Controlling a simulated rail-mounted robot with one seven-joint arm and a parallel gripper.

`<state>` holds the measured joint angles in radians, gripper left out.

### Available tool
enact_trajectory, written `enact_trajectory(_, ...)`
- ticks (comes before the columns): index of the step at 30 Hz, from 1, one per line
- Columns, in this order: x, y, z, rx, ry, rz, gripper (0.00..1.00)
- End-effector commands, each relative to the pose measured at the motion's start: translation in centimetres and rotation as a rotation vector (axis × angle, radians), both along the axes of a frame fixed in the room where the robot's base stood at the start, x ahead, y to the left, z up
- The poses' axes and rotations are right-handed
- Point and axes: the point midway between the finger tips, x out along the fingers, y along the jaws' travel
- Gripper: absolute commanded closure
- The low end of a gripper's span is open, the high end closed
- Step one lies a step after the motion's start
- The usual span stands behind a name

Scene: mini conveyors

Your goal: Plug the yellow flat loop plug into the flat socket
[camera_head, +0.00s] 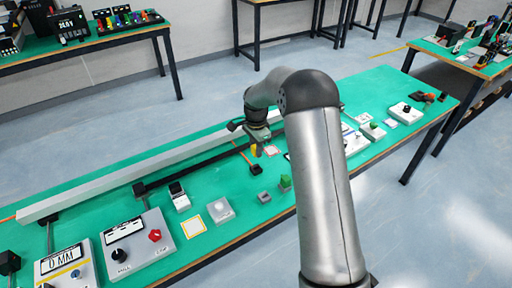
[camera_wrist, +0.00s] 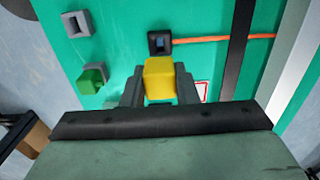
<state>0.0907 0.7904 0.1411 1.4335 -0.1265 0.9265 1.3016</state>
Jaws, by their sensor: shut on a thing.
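The yellow plug (camera_wrist: 159,79) is a blocky piece held between the two fingers of my gripper (camera_wrist: 160,88). In the head view my gripper (camera_head: 256,146) holds the yellow plug (camera_head: 254,151) above the green table. A black socket (camera_wrist: 159,43) with a dark opening and an orange cable lies just beyond the plug in the wrist view. It also shows below the gripper in the head view (camera_head: 256,169). The plug looks apart from it. A grey socket (camera_wrist: 77,24) with a square opening lies to the upper left. I cannot tell by shape which is the flat socket.
A green plug (camera_wrist: 91,81) sits at a grey block left of my gripper. A long grey rail (camera_head: 130,177) runs along the back. More small devices (camera_head: 405,113) stand to the right.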

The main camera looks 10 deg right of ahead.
Motion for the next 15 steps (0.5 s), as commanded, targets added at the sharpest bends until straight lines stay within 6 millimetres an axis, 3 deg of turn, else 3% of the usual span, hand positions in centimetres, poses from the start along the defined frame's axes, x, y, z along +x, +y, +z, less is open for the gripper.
enact_trajectory(15, 0.0, 0.0, -4.7, 0.000, 0.000, 0.000, 0.96)
